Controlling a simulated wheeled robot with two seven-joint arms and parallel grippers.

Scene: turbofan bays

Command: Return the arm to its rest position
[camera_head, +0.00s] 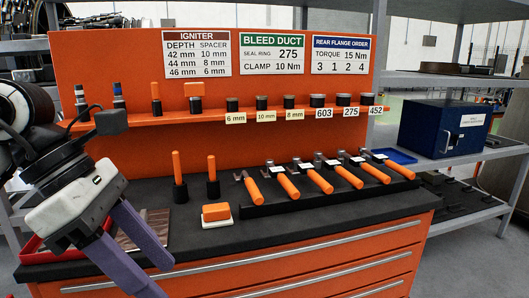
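My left arm comes in from the left. Its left gripper (167,280) has a white body and two purple fingers that point down and right, in front of the bench's left end. The fingers are apart with a gap between them, and nothing shows in that gap. My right gripper is not in view.
The orange bench (250,279) has a black top, with an orange back panel (110,50) and shelf behind. A black tool rack (330,196) holds several orange-handled tools. An orange block on a white base (217,223), a red tray (40,254) and a blue box (443,128) also show.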

